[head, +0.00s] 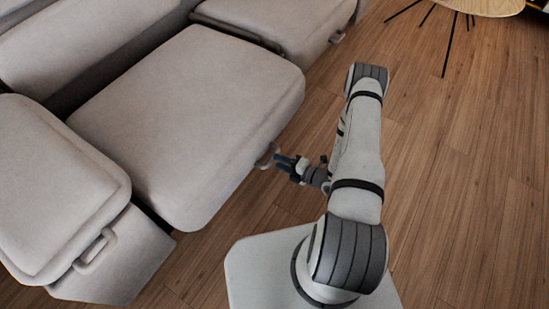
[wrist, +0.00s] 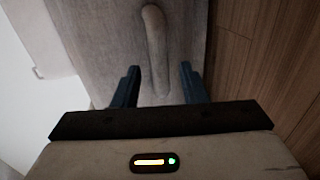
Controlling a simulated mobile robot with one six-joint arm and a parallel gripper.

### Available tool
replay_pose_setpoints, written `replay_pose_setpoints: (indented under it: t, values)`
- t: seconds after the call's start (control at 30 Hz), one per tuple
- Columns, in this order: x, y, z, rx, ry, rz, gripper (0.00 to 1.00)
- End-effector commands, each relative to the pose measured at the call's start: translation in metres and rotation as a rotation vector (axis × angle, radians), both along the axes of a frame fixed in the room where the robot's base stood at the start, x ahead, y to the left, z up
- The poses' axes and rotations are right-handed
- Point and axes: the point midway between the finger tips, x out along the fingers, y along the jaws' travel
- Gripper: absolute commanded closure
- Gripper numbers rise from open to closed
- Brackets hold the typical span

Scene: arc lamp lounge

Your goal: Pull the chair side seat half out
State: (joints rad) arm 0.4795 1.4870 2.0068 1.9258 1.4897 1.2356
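A wide light-grey seat cushion (head: 190,120) of the sofa is in the middle of the head view, with a pale bar handle (head: 267,155) on its front face. Which seat is the chair side seat is not marked. My gripper (head: 280,162) is at this handle. In the wrist view the handle (wrist: 154,45) runs up the picture along the grey seat front (wrist: 105,35). My gripper (wrist: 159,80) is open there, one dark finger on each side of the handle's near end. A gap shows between each finger and the handle.
Another seat (head: 60,190) with a handle (head: 95,250) is at the left. A farther seat (head: 265,22) with its own handle (head: 338,36) is at the top. A round table (head: 480,6) with thin dark legs stands top right. Wooden floor (head: 455,190) at the right is clear.

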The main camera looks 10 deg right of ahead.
Motion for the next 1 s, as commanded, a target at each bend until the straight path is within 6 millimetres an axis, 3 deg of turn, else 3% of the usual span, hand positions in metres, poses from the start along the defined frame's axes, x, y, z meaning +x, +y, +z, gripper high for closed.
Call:
replay_pose_setpoints:
  t: [0.3,0.9,1.0]
  values:
    - [-0.023,-0.022,0.007,0.0,0.001,0.0,0.61]
    - [-0.024,-0.023,0.007,0.0,0.0,0.003,0.61]
    - [-0.021,-0.022,0.018,-0.014,-0.019,0.026,0.61]
